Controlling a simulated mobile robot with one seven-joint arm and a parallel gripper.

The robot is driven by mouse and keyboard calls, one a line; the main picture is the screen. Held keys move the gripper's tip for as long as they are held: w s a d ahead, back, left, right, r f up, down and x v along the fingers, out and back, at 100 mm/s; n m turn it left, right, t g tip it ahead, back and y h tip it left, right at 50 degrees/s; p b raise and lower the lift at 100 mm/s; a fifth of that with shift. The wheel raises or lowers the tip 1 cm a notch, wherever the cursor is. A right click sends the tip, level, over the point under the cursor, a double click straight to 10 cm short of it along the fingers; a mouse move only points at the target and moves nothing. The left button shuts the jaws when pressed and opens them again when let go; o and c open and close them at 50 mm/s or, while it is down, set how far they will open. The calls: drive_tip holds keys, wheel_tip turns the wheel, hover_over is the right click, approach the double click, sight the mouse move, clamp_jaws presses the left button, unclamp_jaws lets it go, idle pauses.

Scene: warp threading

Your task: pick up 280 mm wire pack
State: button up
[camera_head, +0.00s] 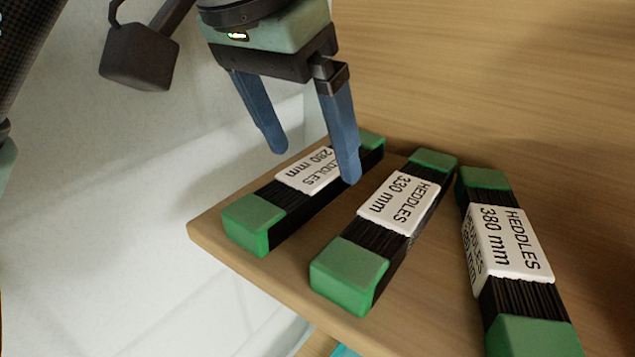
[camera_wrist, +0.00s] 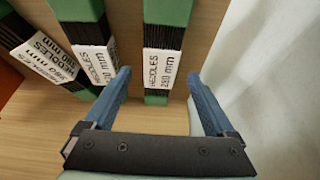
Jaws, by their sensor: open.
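The 280 mm wire pack (camera_head: 310,171) is a dark bundle with green end caps and a white label, lying on the wooden shelf at the left of the row. In the wrist view the same 280 mm pack (camera_wrist: 161,66) lies upright in the picture, beyond and between the fingers. My gripper (camera_head: 318,166) has two blue fingers and is open and empty. Its fingers point down over the pack, one on each side in the head view. The right finger hides part of the label. I cannot tell how far the fingertips are above the pack.
The 330 mm pack (camera_head: 397,200) lies close to the right of the 280 mm pack, with a narrow gap. The 380 mm pack (camera_head: 509,240) lies further right. The wooden shelf (camera_head: 215,233) ends at the left, and a wooden panel (camera_head: 480,80) rises behind.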

sight(315, 168)
drive_tip(key=b+x, duration=0.2)
drive_tip(key=x, duration=0.1)
drive_tip(key=shift+r, duration=0.1)
drive_tip(key=shift+c, duration=0.2)
clamp_jaws()
